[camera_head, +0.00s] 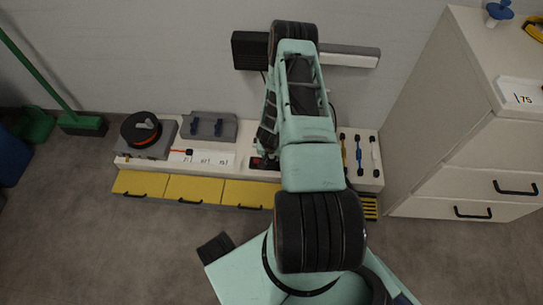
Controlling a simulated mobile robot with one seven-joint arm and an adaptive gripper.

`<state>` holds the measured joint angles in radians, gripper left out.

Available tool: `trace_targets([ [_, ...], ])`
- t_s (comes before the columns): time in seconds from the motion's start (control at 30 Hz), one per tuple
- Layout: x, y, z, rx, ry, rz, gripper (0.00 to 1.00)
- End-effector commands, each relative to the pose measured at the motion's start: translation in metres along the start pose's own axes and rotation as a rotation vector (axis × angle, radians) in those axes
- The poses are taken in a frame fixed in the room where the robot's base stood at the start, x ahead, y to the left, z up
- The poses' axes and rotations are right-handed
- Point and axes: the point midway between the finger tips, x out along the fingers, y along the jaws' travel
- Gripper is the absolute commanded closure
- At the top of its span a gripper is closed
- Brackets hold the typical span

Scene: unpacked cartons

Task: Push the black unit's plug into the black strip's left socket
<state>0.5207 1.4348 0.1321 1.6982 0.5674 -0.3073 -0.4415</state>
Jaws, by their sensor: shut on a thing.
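A dark box, which looks like the black unit (247,52), is on the wall at top centre, partly behind my arm. A thin cable hangs from its lower side and passes out of sight. A small black block with a red patch, which looks like the black strip (258,163), lies on the white bench, mostly hidden by my arm. My gripper (264,152) points down at this block and is largely hidden by my own links. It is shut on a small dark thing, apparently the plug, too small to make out. I cannot tell whether it touches a socket.
The white bench (120,161) has yellow drawers (190,188) below. A black reel (140,130), a grey holder (208,126), and labels stand left of my gripper. Several coloured leads (358,155) lie right. A white cabinet (440,150) stands right; a green broom (82,124) leans left.

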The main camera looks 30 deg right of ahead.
Motion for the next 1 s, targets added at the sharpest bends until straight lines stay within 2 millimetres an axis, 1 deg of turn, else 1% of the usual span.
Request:
trace_targets([
  [0.53,-0.0002,0.0001,0.0,0.001,0.0,0.0,1.0],
  [1.0,0.0046,0.0002,0.0015,0.0,0.0,0.0,1.0],
])
